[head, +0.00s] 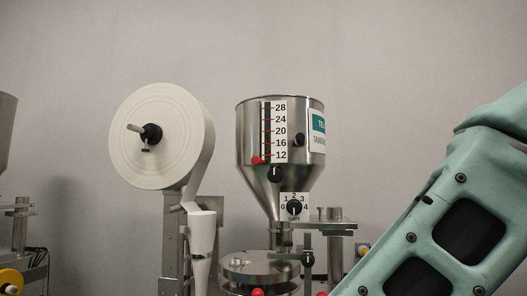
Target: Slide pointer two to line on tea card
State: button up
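A steel hopper (250,120) stands in the middle with a white vertical scale (280,133) marked from 12 up to 28 on its front. A red pointer (257,160) sits at the scale's left side near its bottom, slightly below the 12 mark. I cannot tell from a label whether it is pointer two. A tea card (318,132) with a teal band is on the hopper's right side, turned away; its text is only partly visible and I cannot read a line on it. My gripper is not in view; part of my teal arm fills the lower right.
A black knob (274,174) is under the scale, and a dial (294,207) numbered 0 to 4 is lower on the hopper. A large white paper roll (158,137) is at left. Another machine is cut off at the left edge. The wall above is bare.

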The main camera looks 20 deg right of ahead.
aim_at(256, 160)
jog(key=k+l, duration=0.15)
jog(key=l, duration=0.15)
jog(key=k+l+z, duration=0.1)
jog(key=k+l, duration=0.25)
jog(key=l, duration=0.2)
jog(key=z, duration=1.55)
jog(key=u, duration=1.6)
